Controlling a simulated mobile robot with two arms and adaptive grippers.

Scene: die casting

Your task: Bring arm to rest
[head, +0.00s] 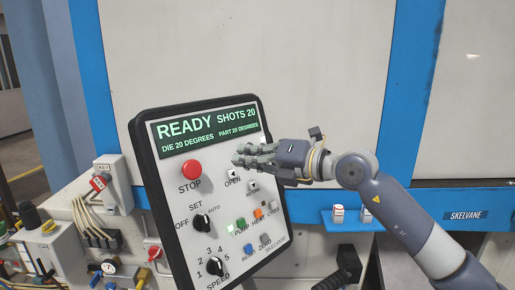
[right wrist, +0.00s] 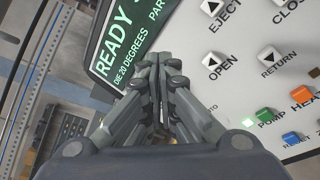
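My right arm (head: 399,215) reaches in from the right across the front of the control panel (head: 205,265). My right gripper (head: 240,155) is in front of the panel's upper right, just under the display (head: 206,128) and near the OPEN button (head: 233,174). In the right wrist view the fingers (right wrist: 158,68) are drawn together, with nothing seen between them, and point toward the panel between the display and the OPEN button. I cannot tell whether the tips touch the panel. The display reads READY, SHOTS 20. My left gripper is not in view.
The panel carries a red STOP button (head: 191,170), SET knob (head: 202,222), SPEED knob (head: 215,266) and green PUMP button (head: 241,224) beside a lit lamp. A blue shelf (head: 356,220) with two small white items is behind my arm. Hoses and a gauge (head: 110,266) are lower left.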

